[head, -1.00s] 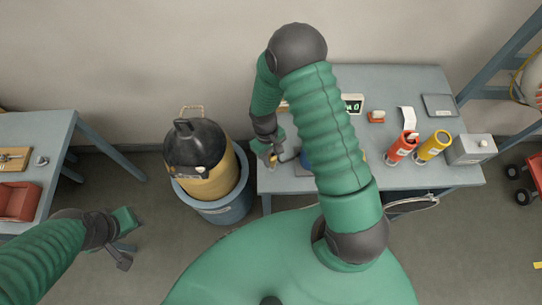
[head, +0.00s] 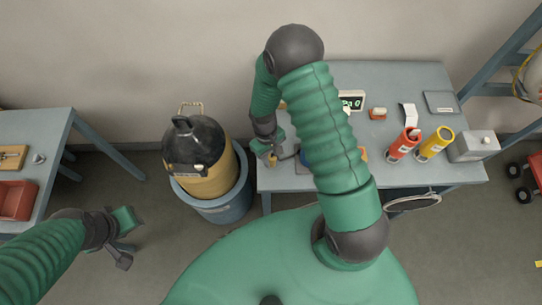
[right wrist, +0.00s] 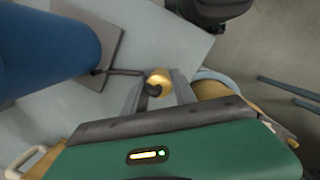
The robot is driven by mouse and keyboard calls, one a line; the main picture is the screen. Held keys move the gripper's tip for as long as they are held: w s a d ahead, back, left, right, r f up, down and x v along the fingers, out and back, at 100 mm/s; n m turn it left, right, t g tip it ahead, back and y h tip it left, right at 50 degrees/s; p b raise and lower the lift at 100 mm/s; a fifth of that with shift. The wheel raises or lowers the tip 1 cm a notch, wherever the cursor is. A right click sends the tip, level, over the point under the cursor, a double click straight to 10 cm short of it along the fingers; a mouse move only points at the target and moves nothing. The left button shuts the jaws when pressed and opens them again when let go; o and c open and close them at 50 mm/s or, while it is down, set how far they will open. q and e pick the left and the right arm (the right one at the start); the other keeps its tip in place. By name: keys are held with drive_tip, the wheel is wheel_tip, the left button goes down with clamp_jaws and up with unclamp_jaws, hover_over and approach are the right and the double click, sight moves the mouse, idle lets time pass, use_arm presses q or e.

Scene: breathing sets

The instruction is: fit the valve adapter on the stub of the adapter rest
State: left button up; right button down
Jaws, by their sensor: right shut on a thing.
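My right gripper (head: 271,158) is at the left front edge of the middle table. In the right wrist view, its two grey fingers (right wrist: 158,95) are shut on the brass valve adapter (right wrist: 159,77), which has a dark opening. A dark rod (right wrist: 122,72) runs from a grey plate beside a big blue cylinder (right wrist: 40,50) toward the adapter. I take this for the adapter rest with its stub; I cannot tell whether adapter and rod touch.
A black-and-yellow cylinder (head: 197,150) stands in a blue tub (head: 226,210) left of the table (head: 385,85). Red (head: 404,146) and yellow (head: 436,143) tubes and a grey box (head: 474,146) stand on the table's right. A left table holds a red bin (head: 17,200).

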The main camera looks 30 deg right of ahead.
drive_tip(key=shift+f, duration=0.4)
drive_tip(key=c, duration=0.9)
unclamp_jaws()
drive_tip(key=w+r, duration=0.1)
drive_tip(key=r, duration=0.4)
drive_tip(key=w+r+b, duration=0.1)
drive_tip(key=r, duration=0.5)
drive_tip(key=r+b, duration=0.1)
drive_tip(key=r, duration=0.4)
drive_tip(key=shift+w+a+r, duration=0.2)
drive_tip(key=shift+w+r, duration=0.15)
drive_tip(key=shift+w, duration=0.05)
drive_tip(key=shift+s+a+f+m+t+b, duration=0.25)
drive_tip(key=shift+s+a+f+t+b, duration=0.35)
drive_tip(key=shift+s+b, duration=0.5)
drive_tip(key=shift+s+a+f+m+t+b, duration=0.25)
drive_tip(key=shift+s+a+t+b, duration=0.55)
drive_tip(key=shift+s, duration=0.55)
drive_tip(key=shift+s+a+f+m+t+b, duration=0.2)
drive_tip(key=shift+s+a+f+t+b, duration=0.35)
drive_tip(key=shift+s+t+b, duration=0.5)
